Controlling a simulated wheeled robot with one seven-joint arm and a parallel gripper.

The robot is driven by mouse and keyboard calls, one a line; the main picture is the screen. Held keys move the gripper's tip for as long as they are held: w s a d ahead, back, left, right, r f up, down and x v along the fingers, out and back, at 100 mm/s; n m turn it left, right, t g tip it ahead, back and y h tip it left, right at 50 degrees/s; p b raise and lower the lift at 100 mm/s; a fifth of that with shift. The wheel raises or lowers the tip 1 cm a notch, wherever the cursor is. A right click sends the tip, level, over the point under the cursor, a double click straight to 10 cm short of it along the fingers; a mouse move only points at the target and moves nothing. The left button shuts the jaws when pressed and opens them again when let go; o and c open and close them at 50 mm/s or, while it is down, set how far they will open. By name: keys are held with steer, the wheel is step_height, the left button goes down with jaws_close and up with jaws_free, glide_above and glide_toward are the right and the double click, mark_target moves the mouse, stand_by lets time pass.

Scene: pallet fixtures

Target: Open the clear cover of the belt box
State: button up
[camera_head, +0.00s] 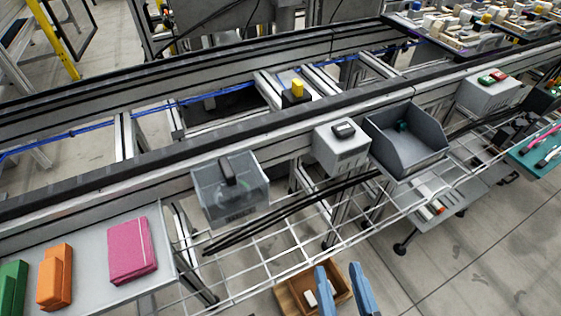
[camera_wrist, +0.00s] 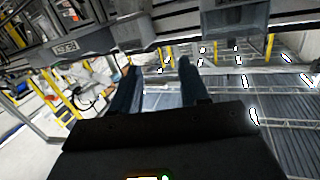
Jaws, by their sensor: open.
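The belt box (camera_head: 232,200) is a grey box with a clear cover (camera_head: 207,180), mounted on the front of the conveyor rail in the head view. A dark handle (camera_head: 227,172) stands on the cover, which looks closed. Some greenish content shows faintly through it. My gripper (camera_head: 340,272) is at the bottom of the head view, to the lower right of the box and apart from it. Its two blue fingers are open with nothing between them. In the wrist view my gripper's fingers (camera_wrist: 157,72) also stand apart and empty.
A white switch box (camera_head: 341,155) and a grey open bin (camera_head: 410,145) hang right of the belt box. A wire rack with black cables (camera_head: 290,220) runs below. A wooden tray (camera_head: 290,297) lies near my fingers. A shelf (camera_head: 95,260) with books is at left.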

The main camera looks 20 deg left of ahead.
mark_target(231, 178)
steer(key=shift+w+a+r+n+g+y+p, duration=0.1)
steer(key=shift+w+a+r+n+g+y, duration=1)
steer(key=shift+a, duration=2.75)
steer(key=shift+w+a+r+n+t+y+p, duration=0.15)
steer(key=shift+w+a+r+n+y, duration=0.4)
steer(key=shift+w+a, duration=2.3)
steer(key=shift+w+a+r+n+g+y+p, duration=0.1)
steer(key=shift+w+a+r+n+g+y, duration=0.65)
steer(key=shift+a, duration=4.1)
steer(key=shift+s+r, duration=0.2)
steer(key=shift+s, duration=0.05)
steer(key=shift+c, duration=0.3)
jaws_close()
